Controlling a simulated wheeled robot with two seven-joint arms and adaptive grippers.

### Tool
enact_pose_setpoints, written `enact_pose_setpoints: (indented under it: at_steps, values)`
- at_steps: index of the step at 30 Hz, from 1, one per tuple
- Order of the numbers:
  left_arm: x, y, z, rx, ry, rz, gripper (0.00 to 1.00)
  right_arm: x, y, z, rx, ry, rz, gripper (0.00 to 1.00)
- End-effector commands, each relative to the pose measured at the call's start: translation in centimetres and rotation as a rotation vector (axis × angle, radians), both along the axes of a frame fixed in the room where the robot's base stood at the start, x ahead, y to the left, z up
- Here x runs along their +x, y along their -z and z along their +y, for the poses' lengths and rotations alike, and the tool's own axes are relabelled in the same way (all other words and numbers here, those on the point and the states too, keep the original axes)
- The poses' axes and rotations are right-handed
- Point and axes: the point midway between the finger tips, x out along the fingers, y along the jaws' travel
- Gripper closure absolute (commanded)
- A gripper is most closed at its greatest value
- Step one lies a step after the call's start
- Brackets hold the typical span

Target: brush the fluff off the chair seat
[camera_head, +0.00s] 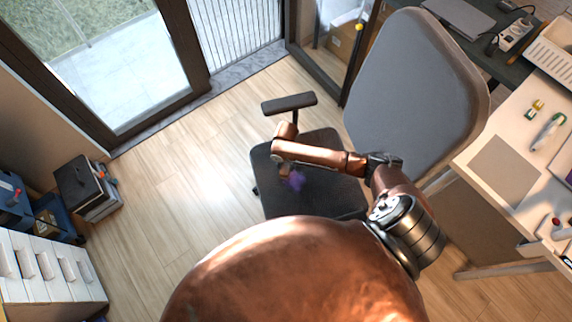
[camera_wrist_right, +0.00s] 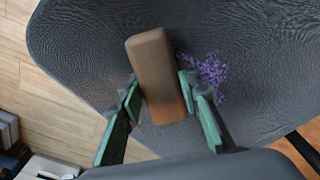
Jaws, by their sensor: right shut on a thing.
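The dark grey chair seat (camera_head: 325,198) is in the middle of the head view and fills much of the right wrist view (camera_wrist_right: 265,65). Purple fluff (camera_head: 295,180) lies on the seat. It also shows in the right wrist view (camera_wrist_right: 210,76) as a loose patch just right of the brush. My right gripper (camera_wrist_right: 160,110) is shut on a brown block-shaped brush (camera_wrist_right: 152,62), one green finger on each side. In the head view the right gripper (camera_head: 286,172) is small and partly hidden, right beside the fluff. Whether the brush touches the seat is unclear. My left gripper is not visible.
The chair's armrest (camera_head: 289,103) stands beyond the seat, and its tall grey backrest (camera_head: 412,90) is to the right. A desk (camera_head: 510,160) with small items is at the right. White drawers (camera_head: 45,270) and boxes stand at the left. The wooden floor (camera_head: 185,180) between is clear.

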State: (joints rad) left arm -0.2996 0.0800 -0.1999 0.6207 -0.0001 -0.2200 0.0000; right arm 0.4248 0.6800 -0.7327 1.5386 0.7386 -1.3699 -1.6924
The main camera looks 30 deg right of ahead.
Motion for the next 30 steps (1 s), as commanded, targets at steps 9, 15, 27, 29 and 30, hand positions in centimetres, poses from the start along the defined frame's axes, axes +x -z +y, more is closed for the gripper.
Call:
enact_pose_setpoints:
  at_steps: [9,15,27,29,30]
  values:
    - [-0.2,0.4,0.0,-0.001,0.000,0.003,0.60,0.0,0.7,0.0,0.000,0.000,0.000,0.92]
    - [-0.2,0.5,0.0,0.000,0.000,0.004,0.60,0.0,1.1,0.0,0.000,0.000,0.000,0.92]
    - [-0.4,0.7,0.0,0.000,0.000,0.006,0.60,0.0,1.6,0.0,0.000,0.000,0.000,0.92]
    - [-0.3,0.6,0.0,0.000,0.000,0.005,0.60,-0.1,1.5,0.1,0.001,0.000,-0.001,0.92]
    - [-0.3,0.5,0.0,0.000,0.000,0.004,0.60,-0.2,1.5,0.1,0.001,0.000,-0.001,0.92]
